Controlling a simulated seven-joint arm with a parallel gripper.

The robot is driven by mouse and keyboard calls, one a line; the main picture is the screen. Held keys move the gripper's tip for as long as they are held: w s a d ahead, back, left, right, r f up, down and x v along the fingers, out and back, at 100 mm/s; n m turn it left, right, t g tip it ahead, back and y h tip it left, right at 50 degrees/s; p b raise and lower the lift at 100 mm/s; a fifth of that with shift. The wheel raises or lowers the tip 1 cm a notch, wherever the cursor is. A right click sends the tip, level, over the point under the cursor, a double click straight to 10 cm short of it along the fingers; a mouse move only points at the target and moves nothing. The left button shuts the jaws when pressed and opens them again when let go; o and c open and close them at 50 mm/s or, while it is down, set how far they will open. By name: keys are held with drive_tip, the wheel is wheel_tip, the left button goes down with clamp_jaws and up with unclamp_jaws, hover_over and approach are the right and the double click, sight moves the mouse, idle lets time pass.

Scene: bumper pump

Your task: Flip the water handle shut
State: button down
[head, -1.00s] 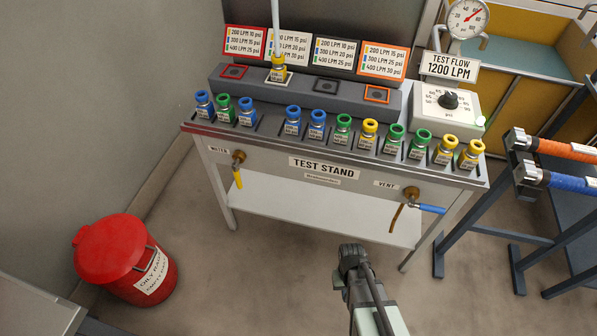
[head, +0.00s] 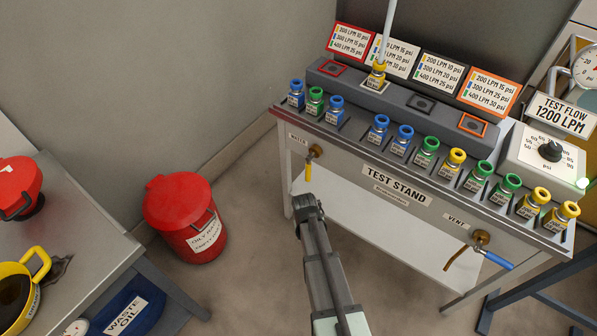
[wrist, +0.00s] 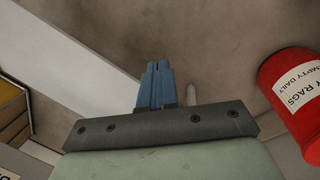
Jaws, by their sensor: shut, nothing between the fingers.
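The water valve is a brass fitting (head: 315,151) on the left of the test stand's front panel, beside the "WATER" label (head: 298,138). Its yellow handle (head: 308,172) hangs down, roughly vertical. My gripper (head: 306,202) is shut and empty. In the head view it appears just below the yellow handle; they look apart, but the depth between them is hard to tell. The wrist view shows the blue fingers (wrist: 155,85) together with nothing between them. The water handle cannot be made out there.
The vent valve's blue handle (head: 498,261) points sideways at the right of the test stand (head: 395,189). Several coloured couplings stand on its top. A red rag can (head: 185,215) stands on the floor at left. A metal table (head: 85,225) is at lower left.

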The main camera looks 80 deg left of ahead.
sight(308, 172)
drive_tip(key=s+a+r+t+y, duration=0.1)
drive_tip(key=s+a+r, duration=0.3)
drive_tip(key=s+a, duration=0.4)
drive_tip(key=s+a+r+t+y, duration=0.1)
drive_tip(key=s+a+r, duration=0.45)
drive_tip(key=a, duration=0.35)
drive_tip(key=w+a+r+m+t, duration=0.3)
drive_tip(key=a+r+m, duration=0.1)
drive_tip(key=a+m, duration=0.4)
drive_tip(key=shift+w+a+t+h, duration=0.2)
drive_tip(key=shift+a+t+h, duration=0.15)
drive_tip(key=shift+a, duration=0.4)
drive_tip(key=shift+f, duration=0.15)
drive_tip(key=w+d+f, duration=0.1)
drive_tip(key=w+f, duration=0.6)
drive_tip(key=w, duration=0.2)
drive_tip(key=shift+w+d+f, duration=0.15)
drive_tip(key=shift+d+f, duration=0.2)
drive_tip(key=shift+f, duration=0.05)
